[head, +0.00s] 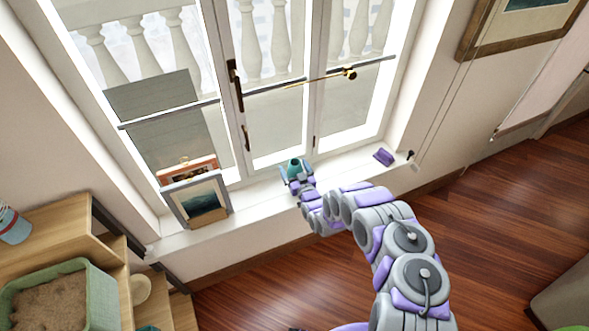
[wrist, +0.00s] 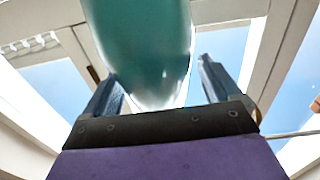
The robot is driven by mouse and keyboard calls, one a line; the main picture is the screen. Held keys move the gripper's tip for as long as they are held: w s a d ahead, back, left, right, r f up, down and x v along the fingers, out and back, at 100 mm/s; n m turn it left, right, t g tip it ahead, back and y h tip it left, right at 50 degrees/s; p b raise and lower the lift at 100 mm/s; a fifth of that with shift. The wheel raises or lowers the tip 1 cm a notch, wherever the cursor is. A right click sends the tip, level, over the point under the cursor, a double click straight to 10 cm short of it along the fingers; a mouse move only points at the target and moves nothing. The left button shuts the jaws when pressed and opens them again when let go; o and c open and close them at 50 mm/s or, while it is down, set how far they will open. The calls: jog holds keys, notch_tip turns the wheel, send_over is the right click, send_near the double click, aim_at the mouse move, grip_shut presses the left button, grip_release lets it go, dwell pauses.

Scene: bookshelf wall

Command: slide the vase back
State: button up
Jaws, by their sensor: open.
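The teal vase (head: 295,165) stands on the white window sill (head: 262,186), close to the window frame. It fills the upper middle of the wrist view (wrist: 140,45) as a glossy teal body with a pale lower end. My gripper (head: 296,178) is at the vase on the room side of the sill. In the wrist view my gripper (wrist: 157,92) is open, with one blue finger on each side of the vase's lower end. I cannot tell whether a finger touches it. My gripper hides the vase's lower part in the head view.
Framed pictures (head: 200,200) lean at the window left of the vase. A small purple object (head: 383,156) lies on the sill to the right. A wooden shelf (head: 60,222) with a green basket (head: 92,282) stands at lower left. The sill beside the vase is clear.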

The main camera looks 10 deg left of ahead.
jog(key=p+v, duration=0.3)
jog(key=v, duration=1.4)
jog(key=shift+s, duration=0.2)
